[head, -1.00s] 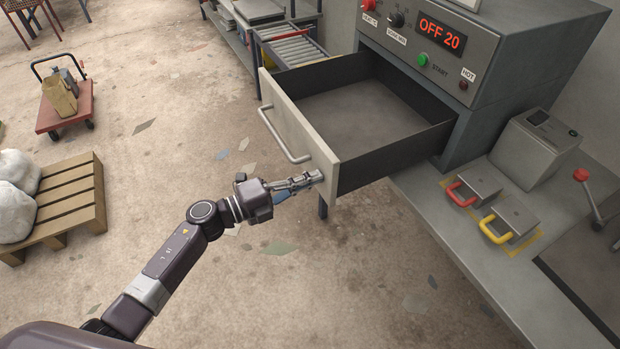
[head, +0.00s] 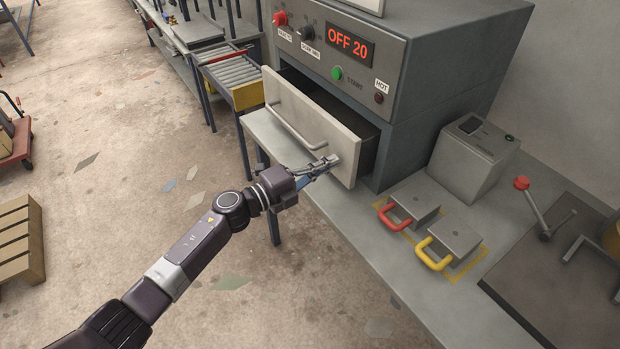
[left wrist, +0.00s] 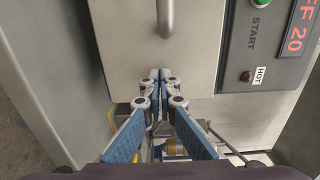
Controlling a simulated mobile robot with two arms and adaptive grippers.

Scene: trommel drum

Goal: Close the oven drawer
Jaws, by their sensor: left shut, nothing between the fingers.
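The oven (head: 430,80) is a grey box with a control panel and a display reading "OFF 20". Its drawer (head: 335,140) has a pale front with a bar handle (head: 296,128) and stands partly open, with a dark gap between front and oven body. My left gripper (head: 333,161) is shut and empty, its fingertips at the lower right part of the drawer front, seemingly touching it. In the left wrist view, the closed fingertips (left wrist: 160,76) meet the drawer front (left wrist: 125,45) below the handle (left wrist: 165,18). My right gripper is not in view.
A grey bench (head: 370,250) runs along the oven, holding blocks with a red handle (head: 392,217) and a yellow handle (head: 433,256), and a grey box (head: 472,157). A roller conveyor (head: 228,72) stands left of the oven. A pallet (head: 20,240) lies on the floor at left.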

